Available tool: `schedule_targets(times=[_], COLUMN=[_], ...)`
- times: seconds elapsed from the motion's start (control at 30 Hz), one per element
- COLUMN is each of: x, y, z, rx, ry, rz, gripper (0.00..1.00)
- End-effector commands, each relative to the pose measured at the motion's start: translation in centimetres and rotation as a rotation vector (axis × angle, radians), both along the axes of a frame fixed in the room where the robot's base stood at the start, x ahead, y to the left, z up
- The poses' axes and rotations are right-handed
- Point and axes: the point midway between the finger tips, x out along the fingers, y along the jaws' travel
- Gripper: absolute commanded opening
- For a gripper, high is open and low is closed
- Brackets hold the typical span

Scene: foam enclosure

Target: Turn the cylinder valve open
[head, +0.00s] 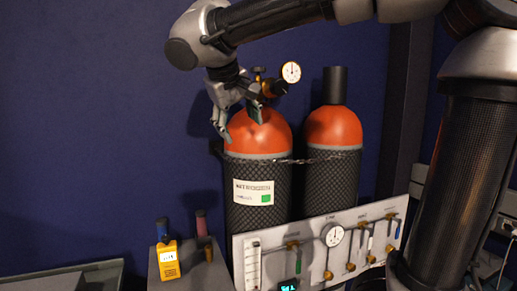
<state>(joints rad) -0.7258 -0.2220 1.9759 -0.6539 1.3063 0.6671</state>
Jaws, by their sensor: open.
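A cylinder (260,205) labelled nitrogen stands upright, with a red-orange shoulder and dark patterned body. At its top is a brass valve (262,88) with a small dark knob (259,70) and a round white gauge (291,72) to the right. My gripper (240,124) points down with its fingers apart, just left of the valve and in front of the cylinder's shoulder in the picture. Nothing shows between the fingers. The gripper hides part of the valve's left side, and I cannot tell whether it touches the valve or cylinder.
A second, capped cylinder (333,130) stands to the right. A chain (310,160) runs across both. A gauge panel (300,262) with several small valves stands in front. A yellow meter (168,259) sits on a grey block at lower left. The blue wall area at left is clear.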

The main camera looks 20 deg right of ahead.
Motion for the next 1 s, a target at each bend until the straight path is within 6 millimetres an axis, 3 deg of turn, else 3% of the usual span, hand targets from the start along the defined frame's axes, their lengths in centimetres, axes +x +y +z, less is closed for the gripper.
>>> schedule_targets(times=[0.23, 0.5, 0.87, 1.0], x=[-2.3, -3.7, -3.7, -2.4], y=[-2.5, -3.7, -3.8, -4.8], z=[-3.7, -5.6, -5.7, -3.9], rx=[0.045, 0.076, 0.079, 0.067], ry=[0.107, 0.154, 0.158, 0.103], rz=[0.069, 0.105, 0.106, 0.005], gripper=[0.69, 0.69, 0.69, 0.69])
